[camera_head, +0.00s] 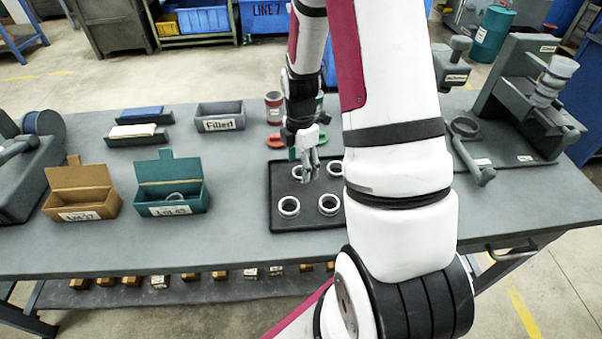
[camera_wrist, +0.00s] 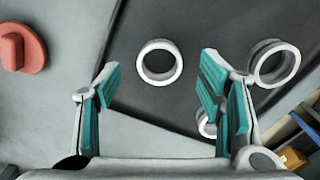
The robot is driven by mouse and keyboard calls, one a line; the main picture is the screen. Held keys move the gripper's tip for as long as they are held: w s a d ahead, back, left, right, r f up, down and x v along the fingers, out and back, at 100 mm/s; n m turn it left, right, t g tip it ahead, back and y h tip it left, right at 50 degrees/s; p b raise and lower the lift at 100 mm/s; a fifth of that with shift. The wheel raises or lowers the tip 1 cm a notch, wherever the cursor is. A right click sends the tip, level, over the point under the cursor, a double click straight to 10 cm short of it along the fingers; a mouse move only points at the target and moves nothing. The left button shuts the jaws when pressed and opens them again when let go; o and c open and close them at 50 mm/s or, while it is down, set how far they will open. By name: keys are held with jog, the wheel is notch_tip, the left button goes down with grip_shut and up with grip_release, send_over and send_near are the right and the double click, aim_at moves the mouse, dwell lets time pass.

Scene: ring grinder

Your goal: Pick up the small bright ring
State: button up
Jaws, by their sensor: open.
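A dark tray (camera_head: 309,218) on the bench holds several pale metal rings. Two rings, the front-left ring (camera_head: 289,207) and the front-right ring (camera_head: 328,205), show clearly. A back-left ring (camera_head: 297,173) and a back-right ring (camera_head: 336,168) are partly hidden by my arm or gripper. I cannot tell which is the small bright one by size. My gripper (camera_head: 310,172) is open and empty above the back of the tray, pointing down. In the wrist view one bright ring (camera_wrist: 160,61) lies between the fingertips, below them; a thicker ring (camera_wrist: 273,64) lies to the right.
A teal bin (camera_head: 172,209) with a ring inside and a brown bin (camera_head: 82,207) stand at left. A grey "Filled" bin (camera_head: 220,124) is behind. A red piece (camera_wrist: 22,47) lies beside the tray. A grinder-like machine (camera_head: 520,100) stands at right.

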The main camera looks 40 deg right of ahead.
notch_tip(320, 180, down, 2)
jog(key=shift+f, duration=0.1)
jog(key=c, duration=1.3)
jog(key=shift+o, duration=0.2)
